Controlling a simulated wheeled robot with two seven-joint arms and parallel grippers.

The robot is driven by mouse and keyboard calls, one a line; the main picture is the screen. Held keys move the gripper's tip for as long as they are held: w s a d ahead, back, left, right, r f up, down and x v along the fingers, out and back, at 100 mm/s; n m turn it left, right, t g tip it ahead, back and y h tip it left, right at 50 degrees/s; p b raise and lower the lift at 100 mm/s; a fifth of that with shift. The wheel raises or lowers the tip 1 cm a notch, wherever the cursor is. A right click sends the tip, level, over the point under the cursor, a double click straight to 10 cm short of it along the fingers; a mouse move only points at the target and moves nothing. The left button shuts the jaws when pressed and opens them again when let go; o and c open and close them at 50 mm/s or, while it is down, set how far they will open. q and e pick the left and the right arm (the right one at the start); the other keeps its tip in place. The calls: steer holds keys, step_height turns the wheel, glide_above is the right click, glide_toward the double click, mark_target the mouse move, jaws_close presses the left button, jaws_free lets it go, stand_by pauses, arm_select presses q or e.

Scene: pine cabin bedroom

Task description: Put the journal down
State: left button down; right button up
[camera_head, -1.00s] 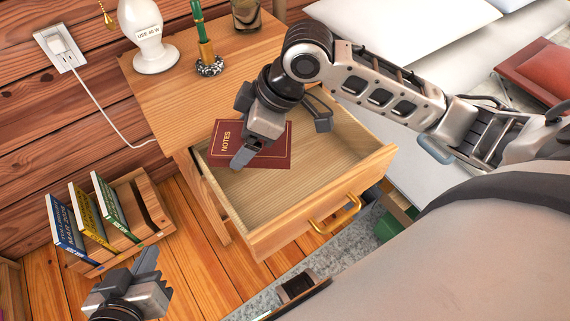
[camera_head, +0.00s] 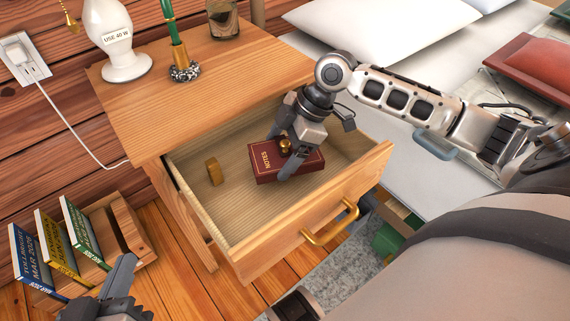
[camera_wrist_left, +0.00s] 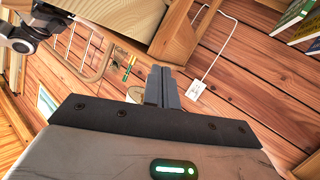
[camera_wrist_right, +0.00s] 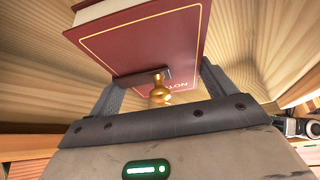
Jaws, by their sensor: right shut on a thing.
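The nightstand top (camera_head: 200,100) holds a lamp (camera_head: 118,50), a green pen in a holder (camera_head: 184,70) and a glass (camera_head: 222,20). A book rack (camera_head: 122,225) is at lower left; the bed is right.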

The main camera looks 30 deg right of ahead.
mark_target(285, 161)
steer(key=shift+w+d+f, duration=0.1)
steer(key=shift+d+f, duration=0.25)
steer(key=shift+f, duration=0.1)
step_height(285, 161, down, 3)
steer(key=shift+d+r+b, duration=0.1)
steer(key=shift+d+b, duration=0.05)
steer(key=shift+b, duration=0.95)
steer(key=shift+f, duration=0.35)
steer(key=shift+r, duration=0.15)
steer(key=o, duration=1.1)
steer(key=shift+p+v, duration=0.9)
steer(key=shift+v, duration=1.15)
steer(key=p+v, duration=0.2)
steer(key=v, duration=0.5)
steer(key=shift+r, duration=0.15)
steer(key=shift+d+r, duration=0.2)
steer(key=shift+r, duration=0.05)
arm_select(q)
steer(key=shift+s+a+f+m+g+y, duration=0.15)
steer(key=shift+f+g, duration=0.05)
steer(key=shift+f, duration=0.1)
steer(key=shift+s+a+f+m+g+y, duration=0.1)
steer(key=shift+f+m+g+y, duration=0.1)
steer(key=shift+f, duration=0.1)
